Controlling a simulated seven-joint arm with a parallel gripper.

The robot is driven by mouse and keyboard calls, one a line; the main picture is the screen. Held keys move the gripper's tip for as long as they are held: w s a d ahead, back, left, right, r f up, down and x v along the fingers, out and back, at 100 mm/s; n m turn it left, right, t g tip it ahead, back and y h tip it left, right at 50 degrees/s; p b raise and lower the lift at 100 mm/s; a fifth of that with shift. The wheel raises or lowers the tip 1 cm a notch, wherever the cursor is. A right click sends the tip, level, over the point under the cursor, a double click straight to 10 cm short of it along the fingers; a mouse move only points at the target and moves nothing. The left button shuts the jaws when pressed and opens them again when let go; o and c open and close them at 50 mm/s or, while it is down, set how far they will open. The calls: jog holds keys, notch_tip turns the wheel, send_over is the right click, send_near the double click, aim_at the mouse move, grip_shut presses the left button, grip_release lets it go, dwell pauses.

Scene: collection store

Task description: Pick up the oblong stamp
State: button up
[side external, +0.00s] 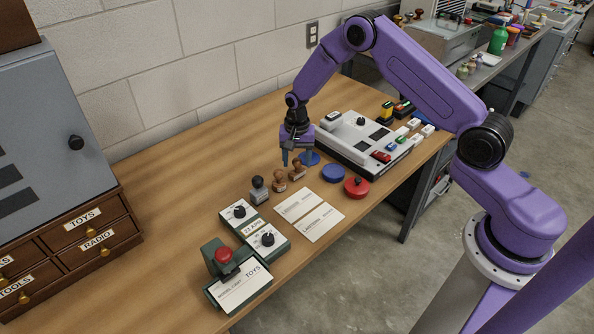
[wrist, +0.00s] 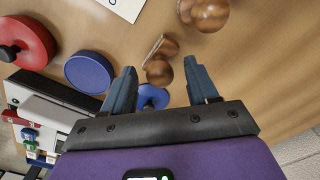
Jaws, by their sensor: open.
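Two wooden stamps with round brown handles stand on the table. The one with a narrow, long base looks like the oblong stamp (side external: 297,171); in the wrist view (wrist: 159,70) it lies just ahead of and between the fingertips. The other wooden stamp (side external: 280,182) is beside it, and it shows at the top of the wrist view (wrist: 207,14). A dark-handled grey stamp (side external: 259,191) stands further left. My gripper (side external: 297,159) is open and empty, pointing down above the oblong stamp; its fingers (wrist: 160,72) do not visibly touch it.
A small blue disc (side external: 310,159) sits close behind the fingers. A larger blue disc (side external: 333,173) and a red round tin (side external: 357,188) are to the right. A grey device (side external: 350,130) stands behind. White cards (side external: 308,214) lie in front. The wooden table (side external: 180,190) is clear to the left.

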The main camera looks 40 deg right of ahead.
jog(key=shift+f, duration=0.35)
jog(key=shift+c, duration=0.3)
grip_shut()
jog(key=shift+r, duration=0.1)
jog(key=shift+r, duration=0.4)
notch_tip(320, 180, up, 2)
jog(key=shift+r, duration=0.1)
jog(key=s+r, duration=1)
jog(key=s, duration=0.4)
